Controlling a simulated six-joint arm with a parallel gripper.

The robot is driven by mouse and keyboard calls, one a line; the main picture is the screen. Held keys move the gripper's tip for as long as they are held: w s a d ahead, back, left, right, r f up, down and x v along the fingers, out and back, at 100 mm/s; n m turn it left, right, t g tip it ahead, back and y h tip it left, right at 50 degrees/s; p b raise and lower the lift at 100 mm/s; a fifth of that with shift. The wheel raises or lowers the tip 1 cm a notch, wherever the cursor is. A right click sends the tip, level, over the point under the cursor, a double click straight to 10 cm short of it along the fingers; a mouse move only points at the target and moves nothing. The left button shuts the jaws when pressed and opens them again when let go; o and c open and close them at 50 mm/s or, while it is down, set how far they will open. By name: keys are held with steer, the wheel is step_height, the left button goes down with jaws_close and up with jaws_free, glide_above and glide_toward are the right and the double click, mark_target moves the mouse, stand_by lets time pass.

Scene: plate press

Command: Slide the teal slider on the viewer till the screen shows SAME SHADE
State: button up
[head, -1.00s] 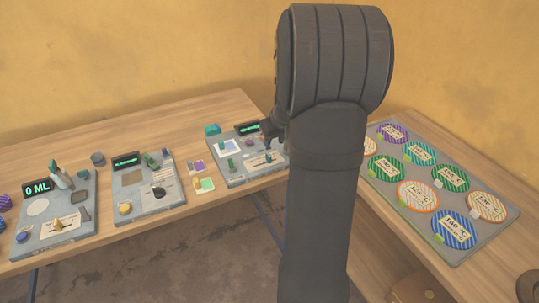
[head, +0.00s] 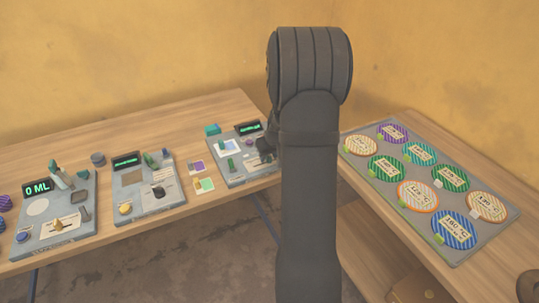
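The device with a white square window (head: 229,147) at the right end of the back table looks like the viewer. Its small dark screen (head: 248,128) shows green text too small to read. A teal-green upright piece (head: 231,164) stands on its front half; I cannot tell whether it is the slider. My gripper (head: 264,152) is a dark shape low over the device's right side, partly hidden behind my arm. I cannot tell whether it touches anything or whether its fingers are open.
Two other devices (head: 128,178) (head: 38,236) stand further left. A grey mat (head: 455,260) with several striped discs lies on the right table.

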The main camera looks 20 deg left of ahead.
jaws_close()
steer(key=shift+s, duration=0.1)
steer(key=shift+s+a, duration=1)
steer(key=shift+a, duration=0.05)
steer(key=shift+o, duration=0.2)
jaws_free()
steer(key=v, duration=1.7)
steer(key=shift+r, duration=0.2)
